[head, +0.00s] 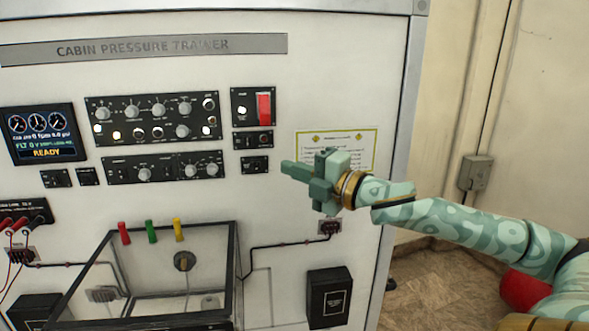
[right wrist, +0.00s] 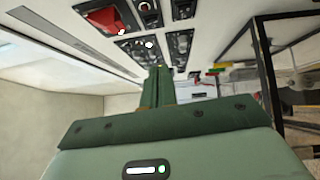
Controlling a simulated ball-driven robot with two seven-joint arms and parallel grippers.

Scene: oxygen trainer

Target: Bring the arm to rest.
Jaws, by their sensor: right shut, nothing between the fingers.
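My right gripper (head: 285,168) is a green, shut pair of fingers with nothing in them. In the head view its arm (head: 450,222) comes in from the right and the fingers point left, in front of the panel just right of a small switch module (head: 254,165). I cannot tell whether the fingertips touch the panel. In the right wrist view the shut fingers (right wrist: 158,88) point toward the panel's modules. The cabin pressure trainer (head: 345,60) is an upright white panel. My left gripper is not in view.
A red guarded switch (head: 264,108) is above the gripper. A display (head: 43,134) reads READY. A clear box with a dark frame (head: 232,265) juts out below, with red, green and yellow tabs (head: 151,231). A black box (head: 329,297) is at lower right. Floor shows right of the panel.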

